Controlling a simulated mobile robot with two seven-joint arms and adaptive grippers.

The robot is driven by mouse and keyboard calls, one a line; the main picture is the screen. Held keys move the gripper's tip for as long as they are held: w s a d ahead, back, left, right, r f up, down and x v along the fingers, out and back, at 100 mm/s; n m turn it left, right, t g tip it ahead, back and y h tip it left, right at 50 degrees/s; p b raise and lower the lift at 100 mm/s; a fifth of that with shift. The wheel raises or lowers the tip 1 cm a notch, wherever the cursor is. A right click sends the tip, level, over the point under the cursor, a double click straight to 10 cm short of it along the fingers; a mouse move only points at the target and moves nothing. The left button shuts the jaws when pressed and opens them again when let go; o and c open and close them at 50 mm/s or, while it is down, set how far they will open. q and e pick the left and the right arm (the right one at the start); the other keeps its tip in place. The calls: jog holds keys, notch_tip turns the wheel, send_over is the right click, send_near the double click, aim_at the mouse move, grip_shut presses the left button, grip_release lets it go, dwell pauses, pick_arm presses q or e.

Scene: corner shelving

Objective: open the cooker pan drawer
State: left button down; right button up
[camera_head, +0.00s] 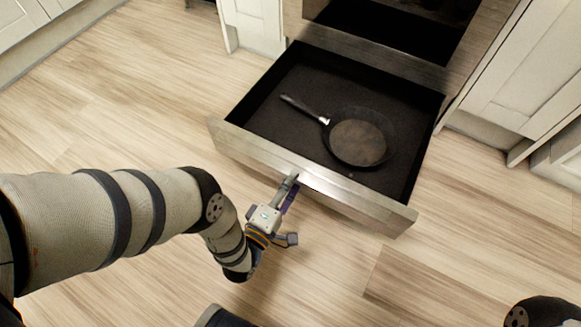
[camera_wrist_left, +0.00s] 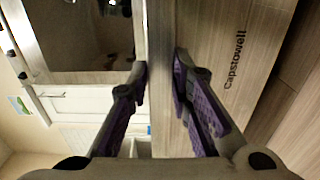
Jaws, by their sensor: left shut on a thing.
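The cooker pan drawer (camera_head: 313,188) is pulled well out, its dark inside in full view in the head view. A dark frying pan (camera_head: 358,137) lies in it, handle pointing to the upper left. My left gripper (camera_head: 291,183) is at the middle of the drawer's metal front, shut on its top edge. In the left wrist view the fingers (camera_wrist_left: 160,75) sit on either side of the drawer front (camera_wrist_left: 162,110). My right gripper is not in view; only a dark piece of my own body shows at the lower right of the head view.
The cooker body (camera_head: 395,58) stands behind the drawer, with a dark opening above it. White cabinets (camera_head: 530,65) flank it on both sides, close to the right. The wooden floor (camera_head: 100,110) is clear in front and to the left.

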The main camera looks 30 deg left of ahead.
pick_arm(q)
jog(key=c, duration=1.5)
grip_release()
jog(key=shift+s+f, duration=0.15)
jog(key=shift+f, duration=0.15)
jog(key=shift+r, duration=0.1)
jog(key=s, duration=1.2)
jog(key=shift+a, duration=0.25)
